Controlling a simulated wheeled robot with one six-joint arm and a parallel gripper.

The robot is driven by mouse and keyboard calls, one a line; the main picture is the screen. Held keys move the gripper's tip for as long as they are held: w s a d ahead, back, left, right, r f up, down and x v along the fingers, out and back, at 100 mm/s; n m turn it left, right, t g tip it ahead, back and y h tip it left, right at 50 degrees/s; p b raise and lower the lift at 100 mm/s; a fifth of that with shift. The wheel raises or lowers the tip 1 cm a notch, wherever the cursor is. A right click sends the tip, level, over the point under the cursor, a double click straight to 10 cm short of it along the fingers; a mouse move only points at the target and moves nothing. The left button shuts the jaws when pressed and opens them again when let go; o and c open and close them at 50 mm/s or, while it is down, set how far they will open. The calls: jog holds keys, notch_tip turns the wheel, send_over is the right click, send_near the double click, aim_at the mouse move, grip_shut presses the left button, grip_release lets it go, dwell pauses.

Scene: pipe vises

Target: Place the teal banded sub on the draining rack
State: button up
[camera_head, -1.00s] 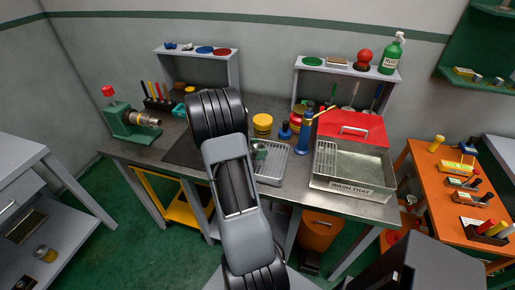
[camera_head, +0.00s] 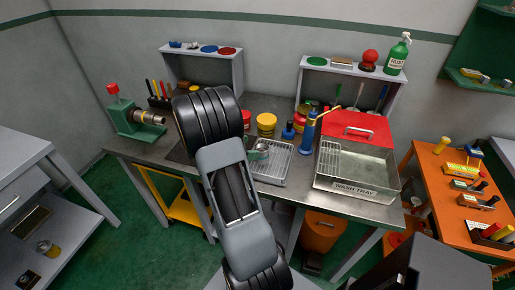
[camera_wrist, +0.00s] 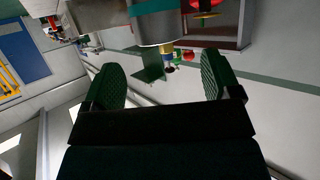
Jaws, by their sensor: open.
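The teal banded sub (camera_wrist: 154,22) is a grey cylinder with a teal band, at the top of the wrist view. It lies just beyond the fingertips of my gripper (camera_wrist: 160,70). The two dark green finger pads are wide apart with nothing between them. In the head view, a small grey round piece (camera_head: 262,146), probably the sub, shows at the left part of the draining rack (camera_head: 279,169), a silver wire grid on the bench. A green bit beside it is probably a finger pad. My arm hides most of the gripper there, and contact between sub and rack is unclear.
The wash tray (camera_head: 355,187) stands right of the rack, with a red lid (camera_head: 355,126) behind it. A blue upright tool (camera_head: 308,133), a small blue bottle (camera_head: 288,131) and a yellow jar (camera_head: 266,122) stand close behind the rack. A green vise (camera_head: 130,119) is far left.

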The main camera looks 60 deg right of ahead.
jog(key=w+a+r+n+t+y, duration=0.4)
jog(key=w+a+r+n+t, duration=0.7)
jog(key=w+a+t, duration=0.55)
jog(key=s+a+r+n+y, duration=0.1)
jog(key=s+a+n+y, duration=0.25)
jog(key=a, duration=0.45)
jog(key=s+a+r+n+y, duration=0.1)
jog(key=s+a+n+y, duration=0.1)
jog(key=a+n+y, duration=0.4)
jog(key=s+a+f+n+g, duration=0.1)
jog(key=s+f+g, duration=0.1)
jog(key=s, duration=0.5)
jog(key=s+a+f+n+g+h, duration=0.1)
jog(key=s+n+g, duration=0.1)
jog(key=s+g, duration=0.2)
jog(key=s, duration=0.3)
jog(key=shift+a+f, duration=0.15)
jog(key=shift+f, duration=0.2)
jog(key=shift+g+h, duration=0.25)
